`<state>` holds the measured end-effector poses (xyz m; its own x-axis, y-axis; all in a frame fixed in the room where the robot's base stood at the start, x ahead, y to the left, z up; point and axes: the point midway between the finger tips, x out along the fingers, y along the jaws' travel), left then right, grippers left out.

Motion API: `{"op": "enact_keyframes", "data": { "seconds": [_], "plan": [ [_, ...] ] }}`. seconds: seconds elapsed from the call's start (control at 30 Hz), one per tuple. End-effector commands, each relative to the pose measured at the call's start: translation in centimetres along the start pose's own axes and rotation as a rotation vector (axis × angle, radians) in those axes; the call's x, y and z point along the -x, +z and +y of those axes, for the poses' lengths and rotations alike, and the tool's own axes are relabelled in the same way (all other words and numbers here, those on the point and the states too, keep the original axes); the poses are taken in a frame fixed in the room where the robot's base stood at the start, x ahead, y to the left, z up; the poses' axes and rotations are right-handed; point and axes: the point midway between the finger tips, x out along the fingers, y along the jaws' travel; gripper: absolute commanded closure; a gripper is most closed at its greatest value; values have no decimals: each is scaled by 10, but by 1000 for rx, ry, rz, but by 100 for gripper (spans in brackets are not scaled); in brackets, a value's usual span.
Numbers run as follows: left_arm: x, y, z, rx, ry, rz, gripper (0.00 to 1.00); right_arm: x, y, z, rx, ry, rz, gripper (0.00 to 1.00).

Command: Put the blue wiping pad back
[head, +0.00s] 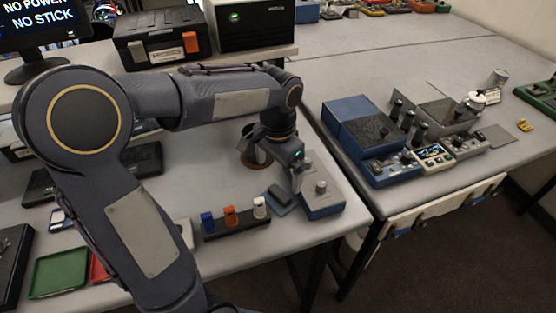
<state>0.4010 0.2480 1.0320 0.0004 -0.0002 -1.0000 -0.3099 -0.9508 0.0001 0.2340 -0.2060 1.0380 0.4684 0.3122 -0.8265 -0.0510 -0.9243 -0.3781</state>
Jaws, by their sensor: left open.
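A small dark block (279,193) lies on a flat blue piece (284,210) on the left table. I cannot tell for sure which of these is the blue wiping pad. My left gripper (294,184) points down just right of the dark block, beside the blue box with a grey top. It is open; its fingers are small and partly lost against the box behind. I cannot see anything held between them. My right gripper is not in view.
The blue box with a grey knobbed top (322,204) stands close right of the gripper. A dark rack (236,221) with blue, orange and white pieces is in front. A brown cup (256,150) stands behind. A gap separates the tables.

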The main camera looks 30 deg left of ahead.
Motion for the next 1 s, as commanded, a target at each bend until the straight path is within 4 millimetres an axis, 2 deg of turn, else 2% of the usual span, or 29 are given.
{"op": "enact_keyframes", "data": {
  "seconds": [0.1,0.27,0.37,0.43,0.6,0.7,0.83,1.0],
  "plan": [
    [16,-1,0,0,0,2,0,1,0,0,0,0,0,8],
    [26,8,2,16,11,21,0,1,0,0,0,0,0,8],
    [32,31,9,65,45,82,0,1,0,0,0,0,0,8],
    [35,54,19,120,82,150,0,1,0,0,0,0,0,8],
    [30,107,52,273,184,332,0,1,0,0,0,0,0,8],
    [22,128,70,353,232,421,0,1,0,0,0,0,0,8],
    [12,142,86,422,274,498,0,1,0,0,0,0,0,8],
    [7,146,92,452,293,530,0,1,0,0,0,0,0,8]
  ]
}}
